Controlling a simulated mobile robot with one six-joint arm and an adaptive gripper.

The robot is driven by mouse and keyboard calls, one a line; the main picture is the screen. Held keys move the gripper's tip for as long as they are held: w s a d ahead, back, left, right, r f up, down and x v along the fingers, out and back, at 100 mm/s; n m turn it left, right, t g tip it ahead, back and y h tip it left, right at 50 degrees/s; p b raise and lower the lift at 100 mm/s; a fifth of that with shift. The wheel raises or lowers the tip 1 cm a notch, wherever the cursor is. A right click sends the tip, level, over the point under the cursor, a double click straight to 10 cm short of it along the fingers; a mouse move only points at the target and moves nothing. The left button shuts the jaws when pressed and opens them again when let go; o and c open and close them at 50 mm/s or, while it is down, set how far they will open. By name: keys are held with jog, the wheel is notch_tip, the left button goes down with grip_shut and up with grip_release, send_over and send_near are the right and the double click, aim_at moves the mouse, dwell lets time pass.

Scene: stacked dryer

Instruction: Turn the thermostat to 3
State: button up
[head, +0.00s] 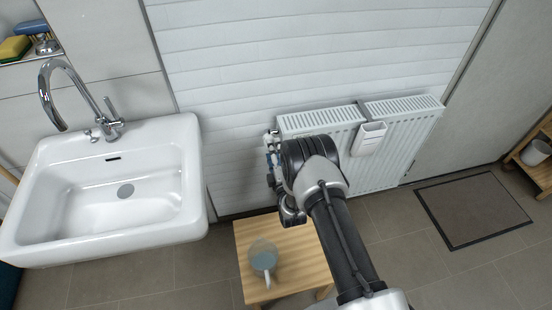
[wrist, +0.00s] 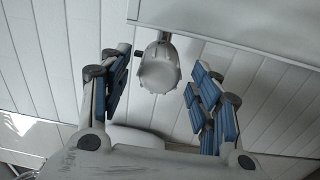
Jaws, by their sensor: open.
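The thermostat (wrist: 158,74) is a round white knob with a scalloped rim, on a fitting under the edge of the white radiator (head: 392,160). In the wrist view it faces me, between and beyond the fingers of my gripper (wrist: 160,98). The fingers have blue pads, stand apart on either side of the knob and do not visibly touch it. No number can be read on the knob. In the head view my gripper (head: 272,160) is at the radiator's left end, partly hidden by my wrist. The knob cannot be made out clearly there.
A white container (head: 368,138) hangs on the radiator front. A wooden stool (head: 285,240) with a glass jug (head: 263,258) stands below my arm. A white sink (head: 110,190) is at left. A dark mat (head: 472,210) lies on the floor at right.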

jog(key=v, duration=1.1)
jog(key=shift+s, duration=0.35)
jog(key=shift+d, duration=0.15)
jog(key=w+d+r+m+g+h, duration=0.1)
jog(key=w+d+r+m+g, duration=0.2)
jog(key=r, duration=0.5)
jog(key=w+d+r+m+g+h, duration=0.1)
jog(key=w+r+m, duration=0.35)
jog(key=r, duration=0.45)
jog(key=s+d+r+m+g+h, duration=0.1)
jog(key=s+d+r+m+g, duration=0.2)
jog(key=r, duration=0.5)
jog(key=s+d+r+m+g, duration=0.2)
jog(key=s+r+m, duration=0.1)
jog(key=s, duration=0.8)
jog(key=s+d+r+m+g+h, duration=0.1)
jog(key=s+d+r+m+g, duration=0.1)
jog(key=s, duration=1)
jog(key=s+d+r+m+g+h, duration=0.1)
jog(key=s+d+r+m, duration=0.2)
jog(key=s, duration=0.9)
jog(key=shift+s+d+r+m+g, duration=0.2)
jog(key=shift+d+r+m+g, duration=0.25)
jog(key=shift+m, duration=0.7)
